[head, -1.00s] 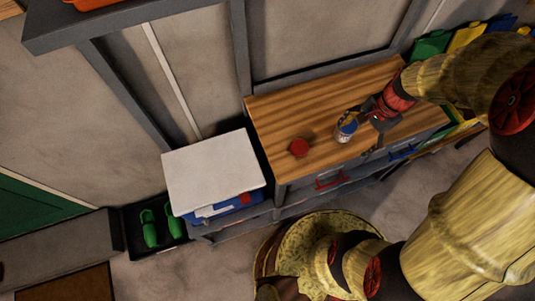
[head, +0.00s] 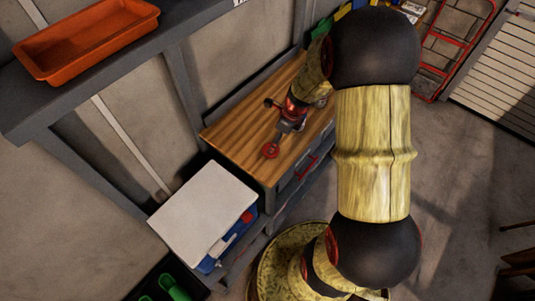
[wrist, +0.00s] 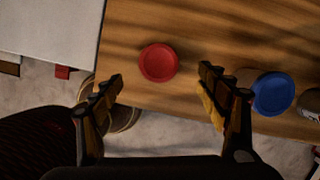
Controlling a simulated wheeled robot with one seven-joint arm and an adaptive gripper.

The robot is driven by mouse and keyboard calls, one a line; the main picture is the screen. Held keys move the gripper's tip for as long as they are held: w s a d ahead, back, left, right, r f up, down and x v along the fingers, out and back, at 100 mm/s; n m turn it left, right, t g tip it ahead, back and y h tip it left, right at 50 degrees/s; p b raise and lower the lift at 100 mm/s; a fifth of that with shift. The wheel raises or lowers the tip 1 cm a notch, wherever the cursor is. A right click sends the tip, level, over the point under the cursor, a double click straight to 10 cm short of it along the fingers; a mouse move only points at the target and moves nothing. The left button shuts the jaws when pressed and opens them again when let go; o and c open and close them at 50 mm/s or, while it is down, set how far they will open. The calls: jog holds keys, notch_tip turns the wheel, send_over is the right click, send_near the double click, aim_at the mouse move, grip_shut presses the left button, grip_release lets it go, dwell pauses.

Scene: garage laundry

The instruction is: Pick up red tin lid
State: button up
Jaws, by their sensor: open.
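The red tin lid (wrist: 158,62) lies flat on the wooden worktop, close to its front edge, in the wrist view. It also shows as a small red disc in the head view (head: 270,151). My gripper (wrist: 162,79) is open and empty, its fingers spread wide. In the wrist view the lid appears between the fingers and slightly beyond their tips. In the head view my gripper (head: 282,139) is over the worktop beside the lid; its height above the wood is hard to judge.
A blue round top (wrist: 272,93) is right of my right finger, with another object (wrist: 311,103) cut off at the frame edge. A white-topped box (head: 204,212) stands left of the worktop (head: 236,131). An orange tray (head: 85,42) sits on the shelf above.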

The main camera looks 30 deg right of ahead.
jog(key=shift+d+m, duration=0.1)
jog(key=shift+m, duration=0.2)
jog(key=shift+a+f, duration=0.2)
jog(key=shift+f, duration=0.2)
jog(key=shift+b+x, duration=0.35)
jog(key=shift+x, duration=0.55)
jog(key=shift+w+a+f, duration=0.1)
jog(key=shift+w+f, duration=0.05)
jog(key=shift+f, duration=0.45)
jog(key=b+x, duration=0.1)
jog(key=x, duration=0.3)
jog(key=shift+c, duration=0.4)
jog(key=c, duration=0.7)
jog(key=shift+r, duration=0.1)
jog(key=shift+c, duration=0.6)
